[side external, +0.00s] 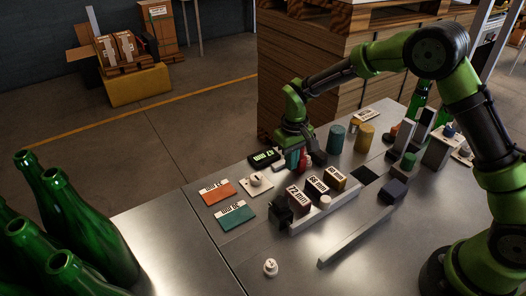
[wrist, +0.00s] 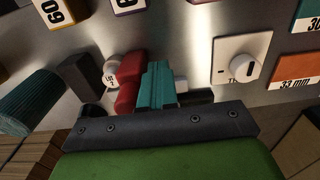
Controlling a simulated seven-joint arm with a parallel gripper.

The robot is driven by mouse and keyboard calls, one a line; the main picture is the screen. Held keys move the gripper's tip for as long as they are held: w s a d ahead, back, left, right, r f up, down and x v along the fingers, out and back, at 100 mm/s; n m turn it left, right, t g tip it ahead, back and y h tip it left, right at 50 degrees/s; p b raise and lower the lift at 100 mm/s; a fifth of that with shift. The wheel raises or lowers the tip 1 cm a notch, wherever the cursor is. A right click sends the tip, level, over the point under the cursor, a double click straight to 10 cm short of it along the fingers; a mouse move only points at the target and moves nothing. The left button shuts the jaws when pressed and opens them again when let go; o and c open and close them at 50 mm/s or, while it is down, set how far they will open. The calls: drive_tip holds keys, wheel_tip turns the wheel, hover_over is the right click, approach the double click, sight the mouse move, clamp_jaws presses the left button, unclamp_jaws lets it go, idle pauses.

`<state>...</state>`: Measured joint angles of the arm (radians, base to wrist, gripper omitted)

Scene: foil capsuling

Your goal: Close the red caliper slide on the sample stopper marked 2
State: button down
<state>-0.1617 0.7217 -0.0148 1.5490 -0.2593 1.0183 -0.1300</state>
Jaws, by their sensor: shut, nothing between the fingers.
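The red caliper slide (wrist: 128,82) shows in the wrist view just left of my fingers, and as a small red patch in the side view (side external: 291,160). A white stopper (wrist: 108,72) with a dark mark lies between the slide and a dark grey block (wrist: 82,76). Its mark is too small to read surely. My gripper (wrist: 156,72) has its teal fingers together, side by side against or very close to the slide's right side, with nothing between them. In the side view my gripper (side external: 303,163) is low over the bench. Any gap between slide and stopper cannot be told.
A white plate with a knob (wrist: 240,58) lies right of my fingers; it also shows in the side view (side external: 256,184). A digital display (side external: 264,158) is beside my gripper. Labelled boxes (side external: 302,201) stand in front. Another white stopper (side external: 270,267) stands on clear bench.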

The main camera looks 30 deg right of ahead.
drive_tip(key=shift+d, duration=1.05)
idle(0.4)
drive_tip(key=shift+a, duration=0.15)
drive_tip(key=shift+a, duration=0.6)
drive_tip(key=shift+r, duration=0.1)
wheel_tip(320, 180, up, 7)
idle(0.9)
